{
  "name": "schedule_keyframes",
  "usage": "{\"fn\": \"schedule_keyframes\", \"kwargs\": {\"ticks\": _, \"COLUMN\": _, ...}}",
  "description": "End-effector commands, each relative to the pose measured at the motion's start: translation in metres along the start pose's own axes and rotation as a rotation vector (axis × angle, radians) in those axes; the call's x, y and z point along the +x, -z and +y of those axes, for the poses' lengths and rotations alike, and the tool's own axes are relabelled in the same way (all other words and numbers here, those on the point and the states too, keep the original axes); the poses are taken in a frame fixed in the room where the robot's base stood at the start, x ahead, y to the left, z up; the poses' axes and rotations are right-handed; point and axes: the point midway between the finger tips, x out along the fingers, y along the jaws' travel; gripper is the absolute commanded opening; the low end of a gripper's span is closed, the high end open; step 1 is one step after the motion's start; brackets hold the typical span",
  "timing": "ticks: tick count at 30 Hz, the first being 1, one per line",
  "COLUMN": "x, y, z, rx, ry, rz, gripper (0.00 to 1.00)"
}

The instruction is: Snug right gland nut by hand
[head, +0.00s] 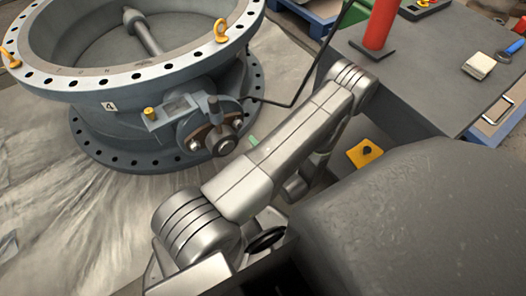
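The large grey butterfly valve (85,118) stands at the upper left, with a ring of bolt holes around its flange and a label "4". Its neck and gland assembly (208,130) faces my arm. It has a brownish flange, a dark upright stub and a round dark end (223,146). A small bright nut-like piece (195,145) shows on the left of this flange. The right gland nut cannot be made out clearly at this size. My silver arm crosses the middle of the picture, right of the gland. My gripper is not visible.
A grey bench (425,75) at the upper right carries a red cylinder (382,22) and a pale block (478,66). A yellow plate with a dark knob (365,153) is right of my arm. A dark cable runs from the valve neck upward. Wrinkled pale sheeting (75,215) covers the floor.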

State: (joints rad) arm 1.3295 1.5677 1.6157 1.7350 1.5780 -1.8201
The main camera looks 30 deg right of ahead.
Motion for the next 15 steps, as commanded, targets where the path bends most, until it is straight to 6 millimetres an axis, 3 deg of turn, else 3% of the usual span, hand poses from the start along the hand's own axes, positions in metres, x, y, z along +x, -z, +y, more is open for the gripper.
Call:
{"fn": "schedule_keyframes", "kwargs": {"ticks": 6, "x": -0.032, "y": 0.001, "z": -0.001, "rx": -0.002, "ry": -0.001, "rz": 0.003, "gripper": 0.36}}
{"fn": "schedule_keyframes", "kwargs": {"ticks": 15, "x": -0.046, "y": 0.000, "z": 0.000, "rx": -0.001, "ry": 0.000, "rz": 0.000, "gripper": 0.36}}
